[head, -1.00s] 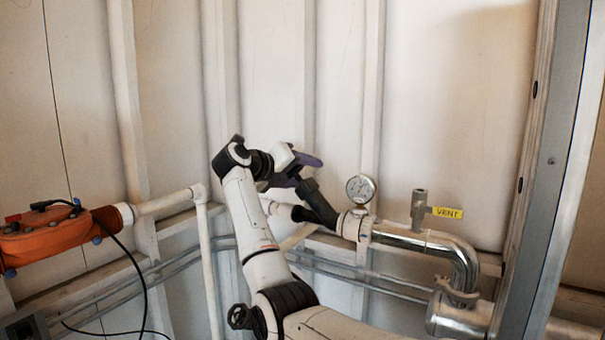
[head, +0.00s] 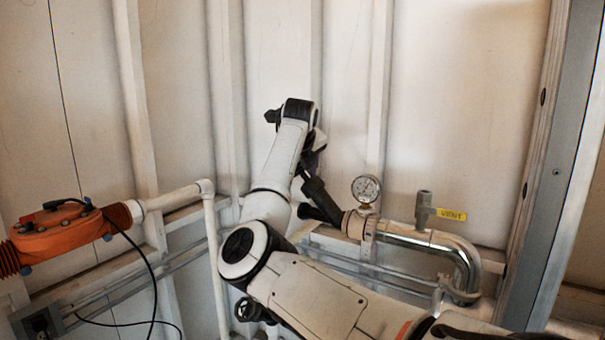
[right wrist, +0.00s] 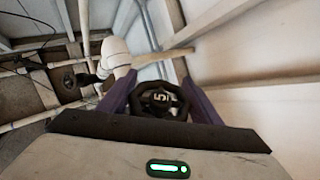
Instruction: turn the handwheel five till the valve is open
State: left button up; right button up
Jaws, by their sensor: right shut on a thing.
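In the right wrist view the black handwheel five (right wrist: 158,99), with pale blurred lettering at its hub, sits between the two purple fingers of my right gripper (right wrist: 159,86). The fingers are shut on its rim from both sides. In the head view my right arm covers the handwheel and most of the gripper. The valve's dark slanted body (head: 320,196) shows below my wrist, joined to the pipe by the gauge. Whether the valve is open cannot be seen. My left gripper is not in view.
A round gauge (head: 366,189) and a vent valve with a yellow tag (head: 452,215) stand close right of the valve. An orange unit (head: 62,231) with a black cable is at left. Another black handwheel (head: 247,311) sits low, beside my arm. The wall above is clear.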

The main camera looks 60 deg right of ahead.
jog(key=y, duration=0.1)
jog(key=n+y+p, duration=0.1)
jog(key=a+n+t+y, duration=0.1)
jog(key=shift+w+y, duration=0.25)
jog(key=shift+y, duration=0.15)
jog(key=n+y+p, duration=0.1)
jog(key=a+y+p, duration=0.1)
jog(key=y+p, duration=0.1)
jog(key=shift+n, duration=0.4)
jog(key=shift+a+f+y+p, duration=0.2)
jog(key=shift+y+p, duration=0.15)
jog(key=shift+y, duration=0.15)
jog(key=shift+n, duration=0.3)
jog(key=o, duration=1)
jog(key=v, duration=1)
jog(key=shift+s+r+b, duration=0.1)
jog(key=shift+s+b, duration=0.05)
jog(key=shift+b, duration=0.25)
